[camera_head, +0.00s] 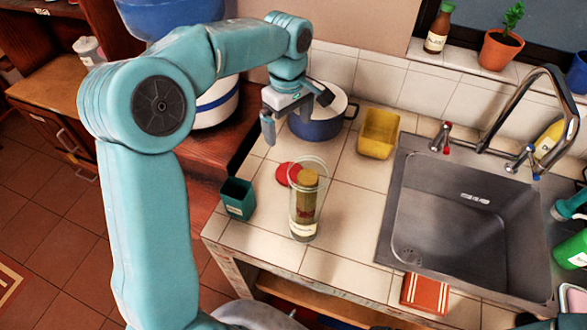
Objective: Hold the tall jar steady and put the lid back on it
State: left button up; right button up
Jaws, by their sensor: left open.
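The tall jar (304,222) is clear glass and stands upright on the tiled counter, with a brownish-yellow content inside and a pale label low down. Its top looks open. A red round lid (287,174) lies flat on the counter just behind and left of the jar, partly hidden by it. My left gripper (296,122) is open and empty, above the counter behind the lid and jar, in front of a blue pot. It touches neither lid nor jar. My right gripper is not in view.
A dark green square container (238,199) stands left of the jar near the counter's edge. A blue pot (322,126) and a yellow container (379,132) stand behind. The sink (470,215) is to the right. Bare tiles lie between jar and sink.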

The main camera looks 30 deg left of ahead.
pick_arm(q)
notch_tip(320, 180, down, 11)
jog(key=shift+s+r+p, duration=0.15)
jog(key=shift+p, duration=0.35)
jog(key=shift+s+d, duration=0.1)
jog(key=shift+s, duration=0.05)
jog(key=shift+f, duration=0.3)
jog(key=f, duration=0.1)
jog(key=f+p, duration=0.1)
jog(key=f, duration=0.1)
jog(key=f+p, duration=0.1)
jog(key=shift+w+f, duration=0.2)
jog(key=shift+w, duration=0.05)
jog(key=shift+f, duration=0.25)
jog(key=shift+d, duration=0.1)
